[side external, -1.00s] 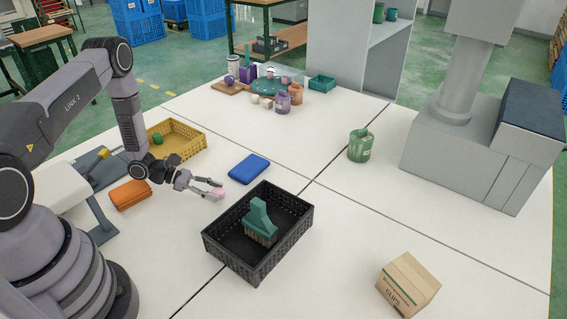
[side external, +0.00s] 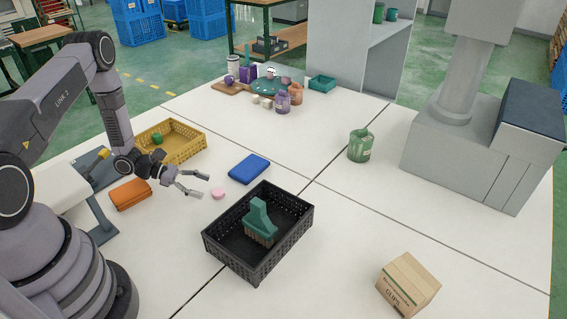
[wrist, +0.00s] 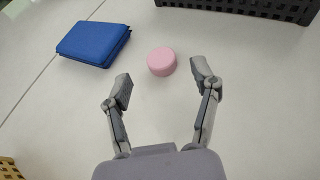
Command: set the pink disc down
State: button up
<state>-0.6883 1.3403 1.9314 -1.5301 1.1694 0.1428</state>
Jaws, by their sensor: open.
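The pink disc (side external: 218,193) lies flat on the white table, between the blue folded cloth and the black crate. It also shows in the wrist view (wrist: 161,62), just beyond my fingertips and between their lines. My gripper (side external: 203,184) is open and empty, a short way to the left of the disc and apart from it. In the wrist view both fingers of my gripper (wrist: 163,82) are spread wide with bare table between them.
A black crate (side external: 228,256) holding a green brush (side external: 260,218) stands to the right of the disc. A blue folded cloth (side external: 249,168) lies behind it. An orange cloth (side external: 130,194) and a yellow basket (side external: 190,150) are at left. A cardboard box (side external: 408,284) stands front right.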

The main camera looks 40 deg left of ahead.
jog(key=v, duration=0.7)
jog(key=shift+s+a+r, duration=0.15)
jog(key=shift+a, duration=0.15)
jog(key=shift+s+a+r, duration=0.1)
jog(key=shift+a+r, duration=0.05)
jog(key=shift+r, duration=0.2)
jog(key=s+d+r+m+g+y, duration=0.1)
jog(key=d+r+m+g, duration=0.4)
jog(key=r, duration=0.6)
jog(key=s+d+r+m+g+y, duration=0.15)
jog(key=d+r+m, duration=0.25)
jog(key=r+m, duration=0.5)
jog(key=s+d+r+m+t+y, duration=0.2)
jog(key=s+r+m+y, duration=0.2)
jog(key=s+r, duration=0.3)
jog(key=s+d+r+m+t+y, duration=0.2)
jog(key=s+r+m+y, duration=0.2)
jog(key=s+r+m, duration=0.2)
notch_tip(320, 180, up, 3)
jog(key=shift+s+d+m+y, duration=0.3)
jog(key=shift+s+m+y, duration=0.1)
jog(key=shift+s, duration=0.7)
